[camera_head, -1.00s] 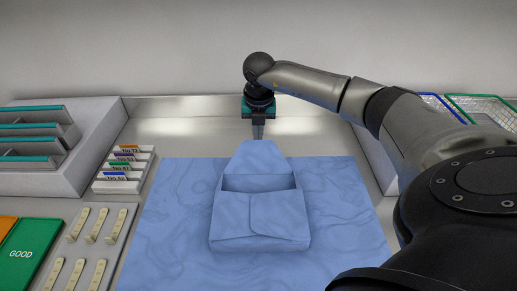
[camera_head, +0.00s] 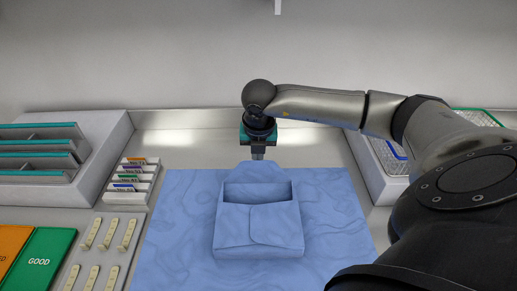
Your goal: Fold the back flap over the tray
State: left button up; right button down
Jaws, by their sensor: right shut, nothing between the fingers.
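The tray is wrapped in blue cloth (camera_head: 258,240) and stands on a spread blue wrap sheet (camera_head: 335,225). Its front is folded into an envelope shape, with an open pocket at the top. The back flap (camera_head: 257,172) stands up behind the pocket, its upper end near my gripper. My right gripper (camera_head: 258,156) points down just behind the flap's top edge and is shut and empty. Its fingertips are partly hidden by the flap, so I cannot tell whether they touch it. My left gripper is not in view.
A rack of labelled cards (camera_head: 128,183) stands left of the sheet, with a strip holder of several pale strips (camera_head: 110,250) in front. Green (camera_head: 40,260) and orange (camera_head: 12,245) panels lie at far left. Wire baskets (camera_head: 388,155) stand at right behind my arm. A wall closes the back.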

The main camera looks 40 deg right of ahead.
jog(key=s+a+f+g, duration=0.1)
jog(key=s+a+f, duration=0.2)
jog(key=s, duration=0.1)
pick_arm(q)
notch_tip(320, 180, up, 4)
jog(key=p, duration=0.4)
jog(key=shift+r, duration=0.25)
pick_arm(e)
notch_tip(320, 180, up, 6)
send_over(259, 182)
jog(key=s+a, duration=0.1)
jog(key=a, duration=0.1)
jog(key=shift+s+d+r, duration=0.15)
jog(key=shift+d+r, duration=0.05)
